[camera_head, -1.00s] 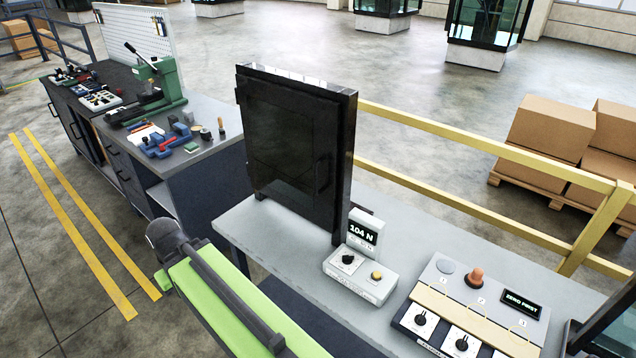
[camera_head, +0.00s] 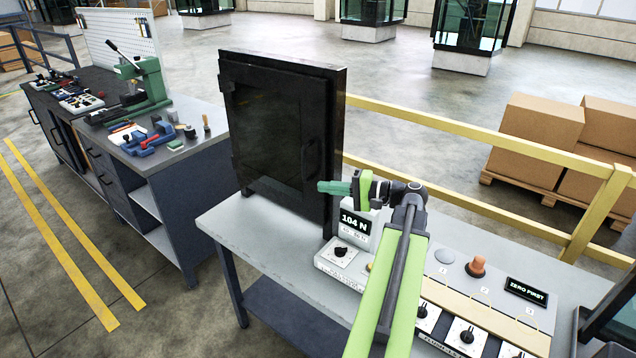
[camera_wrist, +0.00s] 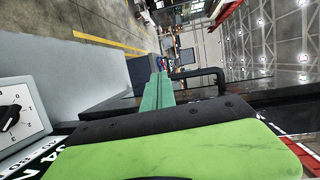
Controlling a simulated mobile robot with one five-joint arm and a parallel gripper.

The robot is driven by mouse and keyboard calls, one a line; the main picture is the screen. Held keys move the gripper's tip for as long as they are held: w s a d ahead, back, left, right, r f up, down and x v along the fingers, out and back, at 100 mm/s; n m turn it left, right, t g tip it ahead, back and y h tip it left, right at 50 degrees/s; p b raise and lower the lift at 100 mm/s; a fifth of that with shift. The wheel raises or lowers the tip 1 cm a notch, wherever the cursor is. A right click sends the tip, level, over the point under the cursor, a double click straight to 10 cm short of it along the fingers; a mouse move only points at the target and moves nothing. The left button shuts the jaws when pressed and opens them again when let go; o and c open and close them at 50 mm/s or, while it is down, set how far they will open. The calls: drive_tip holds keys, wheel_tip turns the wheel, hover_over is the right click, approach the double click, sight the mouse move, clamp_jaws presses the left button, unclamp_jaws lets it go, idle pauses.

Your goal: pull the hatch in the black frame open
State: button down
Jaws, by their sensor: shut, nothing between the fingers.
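The hatch (camera_head: 268,130) is a dark glossy panel in a black frame (camera_head: 340,120) standing on the grey bench; it looks closed. Its black bar handle (camera_head: 311,158) is on the right side of the panel. My gripper (camera_head: 322,187) is shut and empty, its green fingers pointing left just below and in front of the handle. In the wrist view the fingers (camera_wrist: 158,90) run beside the handle (camera_wrist: 205,73), which lies to their right. I cannot tell whether they touch it.
A box with a "104 N" display (camera_head: 356,222) stands right below my gripper. A control panel (camera_head: 490,290) lies on the bench (camera_head: 250,225) to the right. A yellow rail (camera_head: 480,145) runs behind. The bench front left is clear.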

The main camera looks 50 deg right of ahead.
drive_tip(key=s+d+r+m+t+h, duration=0.1)
drive_tip(key=s+d+r+t, duration=0.1)
drive_tip(key=s+d, duration=0.3)
drive_tip(key=x, duration=1)
drive_tip(key=shift+w+a, duration=0.25)
drive_tip(key=shift+a, duration=0.05)
drive_tip(key=shift+r, duration=0.1)
